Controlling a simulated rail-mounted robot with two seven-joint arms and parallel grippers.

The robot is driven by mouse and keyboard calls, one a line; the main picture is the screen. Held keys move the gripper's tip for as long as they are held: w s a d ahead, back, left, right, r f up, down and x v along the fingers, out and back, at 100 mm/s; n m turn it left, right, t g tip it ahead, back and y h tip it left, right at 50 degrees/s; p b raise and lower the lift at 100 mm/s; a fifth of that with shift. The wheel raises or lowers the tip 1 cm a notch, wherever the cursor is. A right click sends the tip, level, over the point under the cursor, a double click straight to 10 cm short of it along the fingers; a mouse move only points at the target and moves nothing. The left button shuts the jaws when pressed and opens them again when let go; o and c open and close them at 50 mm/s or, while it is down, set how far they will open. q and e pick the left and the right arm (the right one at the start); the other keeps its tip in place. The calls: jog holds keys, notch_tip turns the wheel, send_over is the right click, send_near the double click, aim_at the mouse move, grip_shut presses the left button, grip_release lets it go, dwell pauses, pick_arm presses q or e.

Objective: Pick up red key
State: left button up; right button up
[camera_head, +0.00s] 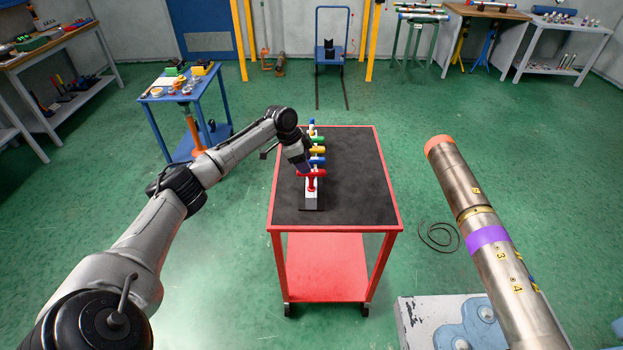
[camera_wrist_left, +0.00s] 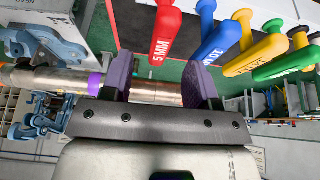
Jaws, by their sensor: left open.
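The red key (camera_head: 312,174) is a T-handled key at the near end of a row of coloured keys on a grey rack (camera_head: 311,199). In the left wrist view the red key (camera_wrist_left: 162,38) carries the marking "5 MM". My left gripper (camera_head: 304,164) is over the rack, close to the red key's handle. In the wrist view its purple fingers (camera_wrist_left: 160,78) are apart, with nothing held between them. The handle shows just ahead of the fingertips, in line with the gap. Contact cannot be told. My right gripper is not in view.
Blue (camera_wrist_left: 217,42), yellow and green keys stand close beside the red one. The rack is on a red cart (camera_head: 392,215) with a black top, mostly clear to the right. A large metal pipe (camera_head: 470,210) rises at right. A blue side table (camera_head: 180,96) stands at left.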

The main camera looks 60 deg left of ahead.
aim_at(313, 176)
pick_arm(q)
jog(key=shift+x, duration=1.1)
jog(key=shift+b+x, duration=0.6)
jog(key=shift+x, duration=1.95)
jog(key=shift+c, duration=0.2)
grip_shut()
